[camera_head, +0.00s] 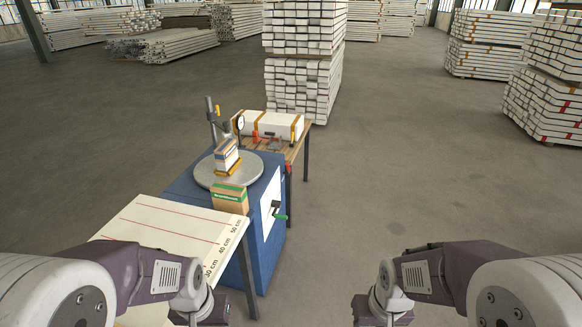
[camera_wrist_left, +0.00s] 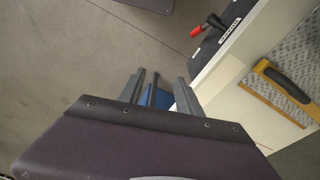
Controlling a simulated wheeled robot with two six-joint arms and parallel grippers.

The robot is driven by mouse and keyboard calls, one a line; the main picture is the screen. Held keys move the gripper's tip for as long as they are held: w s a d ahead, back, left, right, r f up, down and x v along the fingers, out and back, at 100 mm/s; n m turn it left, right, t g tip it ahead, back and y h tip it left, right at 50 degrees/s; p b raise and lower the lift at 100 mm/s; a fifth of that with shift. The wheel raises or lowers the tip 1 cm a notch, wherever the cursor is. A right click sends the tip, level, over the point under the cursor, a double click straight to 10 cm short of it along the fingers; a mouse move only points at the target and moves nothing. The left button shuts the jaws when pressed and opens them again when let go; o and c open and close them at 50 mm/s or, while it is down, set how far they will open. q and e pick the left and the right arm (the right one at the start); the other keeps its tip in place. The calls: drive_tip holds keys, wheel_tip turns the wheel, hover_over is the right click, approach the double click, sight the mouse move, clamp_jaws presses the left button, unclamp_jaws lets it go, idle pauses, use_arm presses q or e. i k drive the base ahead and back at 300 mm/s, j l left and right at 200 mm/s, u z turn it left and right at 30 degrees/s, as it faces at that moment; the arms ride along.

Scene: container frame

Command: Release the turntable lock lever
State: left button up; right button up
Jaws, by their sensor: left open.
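A crank or lever with a green grip (camera_head: 280,216) sticks out from the cabinet's pale front panel. In the left wrist view, a red-tipped lever (camera_wrist_left: 197,31) stands on a dark labelled panel; I cannot tell if it is the lock lever. My left gripper (camera_wrist_left: 163,92) is open, apart from that lever, with a dark rod and something blue showing beyond its fingers. My right gripper (camera_head: 368,312) shows only its body; its fingers are hidden.
A cream board with centimetre marks (camera_head: 165,222) lies left of the cabinet. A wooden table (camera_head: 293,152) with a long white strapped package (camera_head: 270,124) stands behind. A yellow-handled tool (camera_wrist_left: 283,80) is at right in the wrist view. Floor right of the cabinet is clear.

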sight(289, 173)
drive_tip(key=i+l+u, duration=0.1)
drive_tip(key=i+l, duration=0.55)
drive_tip(key=i, duration=0.25)
drive_tip(key=i+l, duration=0.65)
drive_tip(key=i, duration=0.25)
drive_tip(key=i+l+u, duration=0.15)
drive_tip(key=i+l, duration=0.55)
drive_tip(key=i, duration=0.2)
